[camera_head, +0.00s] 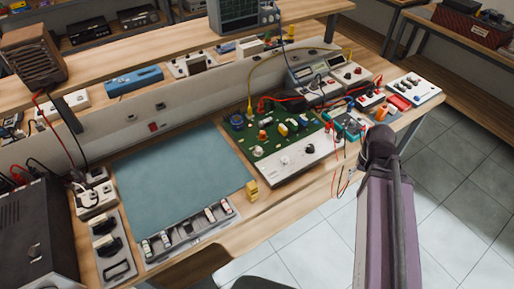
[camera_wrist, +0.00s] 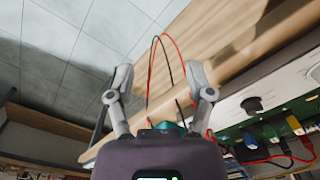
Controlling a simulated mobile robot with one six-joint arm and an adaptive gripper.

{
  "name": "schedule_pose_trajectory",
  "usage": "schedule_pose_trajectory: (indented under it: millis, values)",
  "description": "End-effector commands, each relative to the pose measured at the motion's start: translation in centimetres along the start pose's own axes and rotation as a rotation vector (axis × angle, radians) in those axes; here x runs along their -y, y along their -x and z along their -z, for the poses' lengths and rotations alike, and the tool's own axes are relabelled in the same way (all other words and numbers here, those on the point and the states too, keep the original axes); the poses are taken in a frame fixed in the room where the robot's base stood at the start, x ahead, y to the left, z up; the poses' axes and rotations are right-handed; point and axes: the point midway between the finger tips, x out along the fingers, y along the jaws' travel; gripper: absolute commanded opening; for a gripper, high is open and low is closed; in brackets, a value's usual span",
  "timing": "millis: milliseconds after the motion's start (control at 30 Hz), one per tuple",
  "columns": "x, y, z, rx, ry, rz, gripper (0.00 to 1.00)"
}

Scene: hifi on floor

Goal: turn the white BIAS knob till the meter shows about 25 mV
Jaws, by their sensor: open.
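The white knob (camera_head: 284,160) sits on the pale front panel (camera_head: 296,166) of a green circuit board. It also shows at the right edge of the wrist view (camera_wrist: 315,73), partly cut off. A black knob (camera_head: 310,149) is to its right; the same black knob (camera_wrist: 251,104) is clearer in the wrist view. The BIAS lettering is too small to read. A teal handheld meter (camera_head: 350,125) lies right of the board; its reading cannot be read. My gripper (camera_wrist: 162,80) is open and empty, apart from the knobs. In the head view my arm hides its fingers.
Red and black leads (camera_wrist: 165,60) hang over the bench edge close to my fingers. A small yellow block (camera_head: 251,190) is left of the panel. Bench instruments (camera_head: 310,72) stand behind the board. A blue-grey mat (camera_head: 180,175) is clear. Open tiled floor (camera_head: 310,235) lies in front.

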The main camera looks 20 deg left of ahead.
Motion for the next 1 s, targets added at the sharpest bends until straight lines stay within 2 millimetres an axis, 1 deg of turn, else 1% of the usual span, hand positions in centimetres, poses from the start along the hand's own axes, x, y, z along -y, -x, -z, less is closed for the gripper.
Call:
schedule_pose_trajectory:
  millis: [167, 267, 367, 567, 700, 867, 900, 1000]
  values:
    - [2.1, 1.2, 1.8, 0.000, 0.107, 0.000, 0.68]
    - [4.4, 2.0, 3.0, 0.000, 0.201, 0.000, 0.68]
    - [7.2, 3.0, 4.2, 0.000, 0.312, 0.000, 0.68]
    - [13.5, 4.8, 6.1, 0.000, 0.548, 0.000, 0.68]
    - [18.3, 6.0, 7.1, 0.000, 0.712, 0.000, 0.68]
    - [23.8, 7.5, 7.6, -0.001, 0.900, 0.000, 0.68]
    - [25.2, 7.8, 7.7, -0.001, 0.946, 0.000, 0.68]
    - [28.5, 8.6, 7.6, -0.001, 1.053, 0.000, 0.68]
